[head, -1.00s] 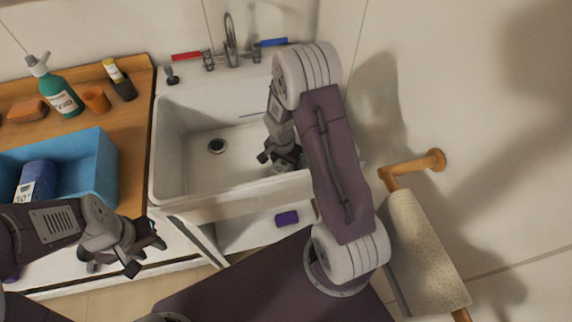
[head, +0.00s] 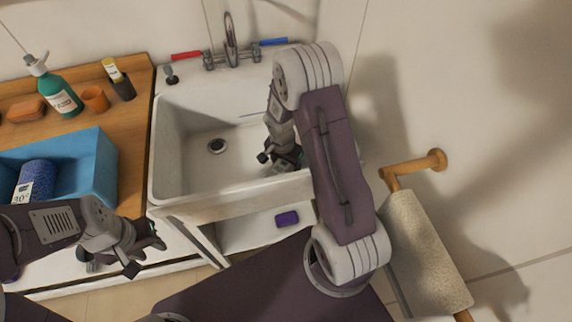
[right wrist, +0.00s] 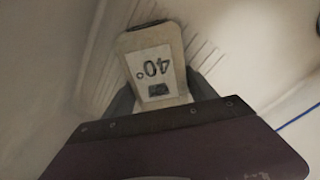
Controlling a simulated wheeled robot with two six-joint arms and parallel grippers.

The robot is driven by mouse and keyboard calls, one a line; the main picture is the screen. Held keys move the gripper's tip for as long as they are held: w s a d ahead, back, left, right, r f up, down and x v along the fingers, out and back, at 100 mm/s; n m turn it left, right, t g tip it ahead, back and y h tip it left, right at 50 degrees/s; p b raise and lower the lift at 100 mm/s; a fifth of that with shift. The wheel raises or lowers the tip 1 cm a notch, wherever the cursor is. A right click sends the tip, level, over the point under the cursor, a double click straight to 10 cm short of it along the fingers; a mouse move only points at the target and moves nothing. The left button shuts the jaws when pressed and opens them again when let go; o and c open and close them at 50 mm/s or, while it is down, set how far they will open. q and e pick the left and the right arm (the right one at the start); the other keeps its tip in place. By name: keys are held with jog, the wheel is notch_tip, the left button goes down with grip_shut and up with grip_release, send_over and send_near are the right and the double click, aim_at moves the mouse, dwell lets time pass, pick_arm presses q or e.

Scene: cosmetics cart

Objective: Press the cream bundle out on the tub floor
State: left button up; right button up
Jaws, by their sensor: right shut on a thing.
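The cream bundle (right wrist: 158,50) shows in the right wrist view with a white label reading 40°. My right gripper is shut on it, with a finger on each side; it also shows in the head view (head: 282,160), low inside the white tub (head: 180,195). The ribbed tub floor lies close behind the bundle; I cannot tell whether they touch. In the head view the bundle is mostly hidden by my right arm. My left gripper (head: 140,255) hangs empty in front of the counter, left of the tub; its fingers look apart.
A blue bin (head: 100,165) with a blue labelled roll (head: 37,180) stands on the wooden counter. A green pump bottle (head: 60,95), an orange cup (head: 95,98) and a tap (head: 231,45) are behind. A purple item (head: 287,218) lies below the tub. A towel rail (head: 415,168) is at right.

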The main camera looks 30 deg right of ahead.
jog(key=shift+f, duration=0.1)
dwell(0.7)
notch_tip(320, 180, up, 15)
jog(key=p, duration=1.1)
jog(key=shift+p, duration=0.3)
